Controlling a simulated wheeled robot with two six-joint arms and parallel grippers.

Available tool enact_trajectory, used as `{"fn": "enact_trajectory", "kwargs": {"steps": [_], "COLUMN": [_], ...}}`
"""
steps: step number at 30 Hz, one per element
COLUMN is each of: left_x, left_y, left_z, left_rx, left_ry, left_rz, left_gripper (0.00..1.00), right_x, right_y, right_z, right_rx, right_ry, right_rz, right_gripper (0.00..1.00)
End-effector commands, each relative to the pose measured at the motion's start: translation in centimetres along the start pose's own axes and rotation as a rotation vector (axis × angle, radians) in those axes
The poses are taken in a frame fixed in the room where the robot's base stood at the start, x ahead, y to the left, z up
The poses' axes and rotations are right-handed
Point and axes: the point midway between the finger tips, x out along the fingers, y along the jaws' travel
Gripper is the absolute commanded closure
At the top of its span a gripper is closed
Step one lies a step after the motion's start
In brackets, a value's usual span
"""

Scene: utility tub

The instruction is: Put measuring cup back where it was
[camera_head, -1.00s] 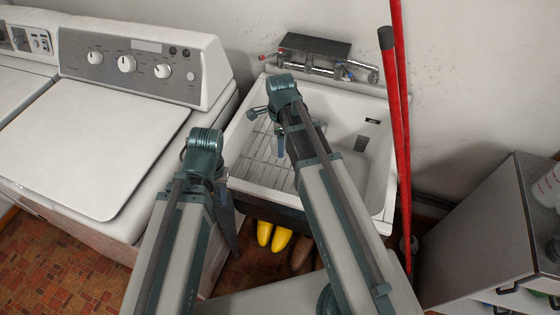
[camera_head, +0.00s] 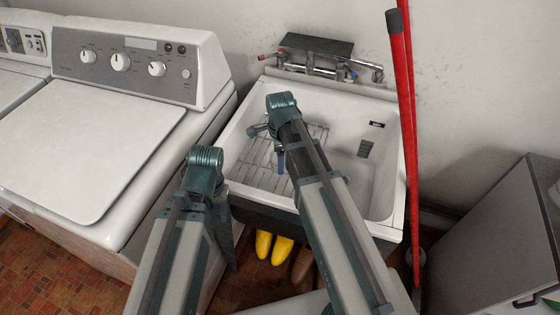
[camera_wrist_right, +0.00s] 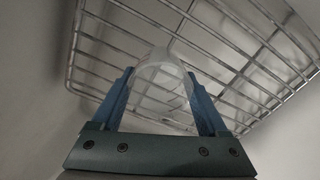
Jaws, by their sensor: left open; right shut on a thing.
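The measuring cup (camera_wrist_right: 160,82) is a clear, translucent cup held between the blue fingers of my right gripper (camera_wrist_right: 160,100) in the right wrist view. In that view the wire rack (camera_wrist_right: 225,55) lies behind the cup; whether they touch I cannot tell. In the head view the right gripper (camera_head: 280,160) hangs over the left part of the white utility tub (camera_head: 384,150), above the rack (camera_head: 255,160), and the cup is not discernible. My left gripper (camera_head: 224,238) points down outside the tub, at its front left side, open, its fingers hard to make out.
A white washer (camera_head: 85,140) stands left of the tub. The faucet (camera_head: 340,72) is at the tub's back. Red poles (camera_head: 407,120) lean at its right, near a grey cabinet (camera_head: 500,235). Yellow boots (camera_head: 272,247) stand below the tub. The tub's right half looks clear.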

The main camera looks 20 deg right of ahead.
Motion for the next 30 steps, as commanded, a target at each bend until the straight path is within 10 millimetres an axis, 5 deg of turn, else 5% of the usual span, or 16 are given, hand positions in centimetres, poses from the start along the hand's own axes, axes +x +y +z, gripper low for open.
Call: {"fn": "enact_trajectory", "kwargs": {"steps": [6,7,10,22,30], "left_x": [0.5,0.3,0.3,-0.1,-2.5], "left_y": [0.0,0.0,0.0,0.0,-0.2], "left_z": [0.0,0.0,0.0,0.0,0.1], "left_rx": [0.0,0.0,0.0,0.0,0.0], "left_ry": [0.0,0.0,0.0,0.0,0.0], "left_rz": [0.0,0.0,0.0,0.0,0.0], "left_gripper": [0.53,0.53,0.53,0.53,0.53], "right_x": [0.5,0.3,0.3,-0.1,-2.5], "right_y": [0.0,0.0,0.0,0.0,0.0], "right_z": [0.0,0.0,0.0,0.0,0.0], "right_rx": [0.0,0.0,0.0,0.0,0.0], "right_ry": [0.0,0.0,0.0,0.0,0.0], "right_rz": [0.0,0.0,0.0,0.0,0.0], "right_gripper": [0.81,0.19,0.02,0.0,0.0]}}
